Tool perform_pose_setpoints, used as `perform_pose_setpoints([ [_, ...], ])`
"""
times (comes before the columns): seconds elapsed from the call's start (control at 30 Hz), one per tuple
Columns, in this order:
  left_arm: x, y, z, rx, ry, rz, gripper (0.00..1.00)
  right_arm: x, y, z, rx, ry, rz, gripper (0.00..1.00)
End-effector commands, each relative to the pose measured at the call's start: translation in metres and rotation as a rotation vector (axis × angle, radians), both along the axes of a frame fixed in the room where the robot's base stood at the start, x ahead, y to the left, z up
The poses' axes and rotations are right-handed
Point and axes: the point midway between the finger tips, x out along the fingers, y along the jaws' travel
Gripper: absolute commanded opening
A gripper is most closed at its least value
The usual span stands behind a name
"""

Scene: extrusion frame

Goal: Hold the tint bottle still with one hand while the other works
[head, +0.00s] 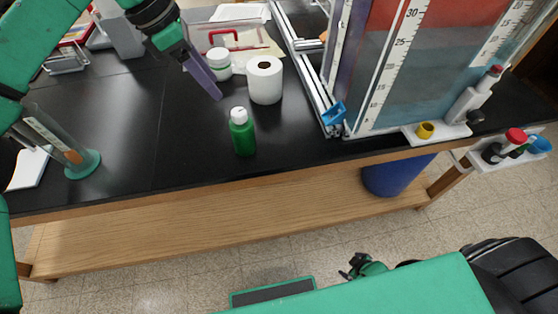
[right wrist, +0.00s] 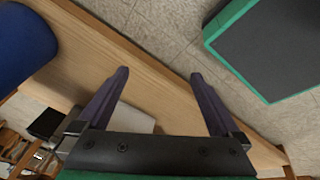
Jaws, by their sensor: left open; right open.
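The tint bottle, green with a white cap (head: 242,132), stands upright on the black bench top, near its front edge. My left gripper (head: 212,88) is above the bench, up and to the left of the bottle, apart from it. It is open, though only its purple finger shows clearly in the head view. My right gripper (right wrist: 160,90) is open and empty in the right wrist view, with the wooden lower shelf and floor beyond its fingers. In the head view its fingers are not clearly seen.
A white paper roll (head: 265,82) and a white jar with a green label (head: 219,64) stand behind the bottle. A tall scaled tank (head: 400,70) is at the right. A cylinder on a green base (head: 82,165) stands left. A blue bin (head: 397,178) is below the bench.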

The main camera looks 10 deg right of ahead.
Motion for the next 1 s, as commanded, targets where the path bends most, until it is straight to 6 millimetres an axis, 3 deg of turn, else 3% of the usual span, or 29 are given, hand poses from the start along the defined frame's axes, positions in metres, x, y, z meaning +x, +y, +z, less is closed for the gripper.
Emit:
perform_pose_setpoints([
  [0.03, 0.0, 0.0, 0.0, 0.0, 0.0, 0.001, 0.5, 0.032, -0.01, 0.019, -0.035, -0.081, 0.12, 1.0],
  [0.1, 0.0, 0.0, 0.0, 0.0, 0.001, 0.001, 0.5, 0.075, -0.012, 0.05, -0.087, -0.201, 0.323, 1.0],
  [0.17, 0.0, 0.0, 0.0, -0.001, 0.001, 0.0, 0.5, 0.106, -0.004, 0.08, -0.134, -0.306, 0.509, 1.0],
  [0.2, 0.0, 0.0, 0.0, -0.001, 0.001, 0.0, 0.5, 0.124, 0.006, 0.102, -0.165, -0.378, 0.636, 1.0],
  [0.3, 0.0, 0.0, 0.0, -0.001, 0.001, 0.0, 0.5, 0.154, 0.045, 0.157, -0.236, -0.558, 0.951, 1.0],
  [0.4, 0.0, -0.001, 0.0, -0.002, 0.001, 0.0, 0.5, 0.159, 0.096, 0.211, -0.289, -0.742, 1.239, 1.0],
  [0.53, 0.0, 0.0, 0.0, -0.002, 0.001, 0.0, 0.5, 0.138, 0.164, 0.277, -0.33, -0.986, 1.543, 1.0],
  [0.7, 0.0, -0.001, -0.001, -0.002, 0.001, 0.0, 0.5, 0.16, 0.217, 0.385, 0.051, -1.237, 1.1, 1.0],
  [0.9, 0.0, -0.001, 0.0, -0.002, 0.001, 0.0, 0.5, 0.174, 0.219, 0.42, 0.55, -1.112, 0.442, 1.0],
  [1.0, 0.0, -0.001, 0.0, -0.002, 0.001, 0.0, 0.5, 0.175, 0.221, 0.433, 0.714, -1.067, 0.264, 1.0],
])
